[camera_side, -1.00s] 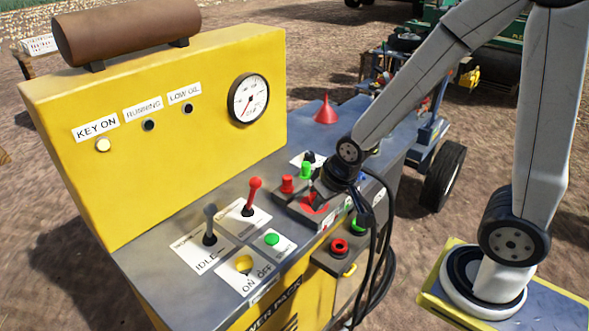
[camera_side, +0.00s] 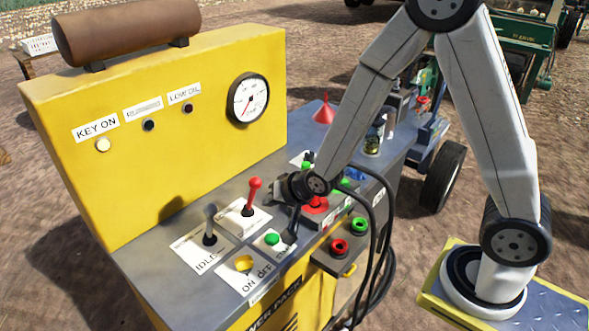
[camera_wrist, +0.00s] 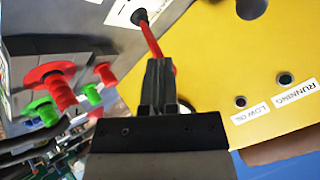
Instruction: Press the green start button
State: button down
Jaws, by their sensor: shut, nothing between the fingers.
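The green start button (camera_side: 272,239) sits on a white plate on the console's grey top, between the red-handled lever and the yellow ON/OFF switch. My gripper (camera_side: 290,236) points down just to the right of the button in the side view, its fingers shut and empty. I cannot tell whether the fingertips touch the plate; they do not appear to be on the button. In the wrist view my gripper (camera_wrist: 159,68) shows as closed dark fingers in front of a red lever, and the green button cannot be made out.
The red-handled lever (camera_side: 251,195) stands close behind and left of my gripper. The IDLE lever (camera_side: 210,225) and yellow ON/OFF switch (camera_side: 243,263) are further left. Red and green couplings and black hoses (camera_side: 380,235) lie to the right. The yellow panel (camera_side: 180,150) rises behind; its KEY ON lamp (camera_side: 103,145) looks pale.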

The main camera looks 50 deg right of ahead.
aim_at(274, 239)
jog(key=shift+f, duration=0.2)
jog(key=shift+f, duration=4.2)
jog(key=shift+f, duration=1)
dwell(0.3)
jog(key=shift+r, duration=0.15)
dwell(0.3)
jog(key=shift+r, duration=0.85)
jog(key=shift+r, duration=0.1)
jog(key=shift+r, duration=2.4)
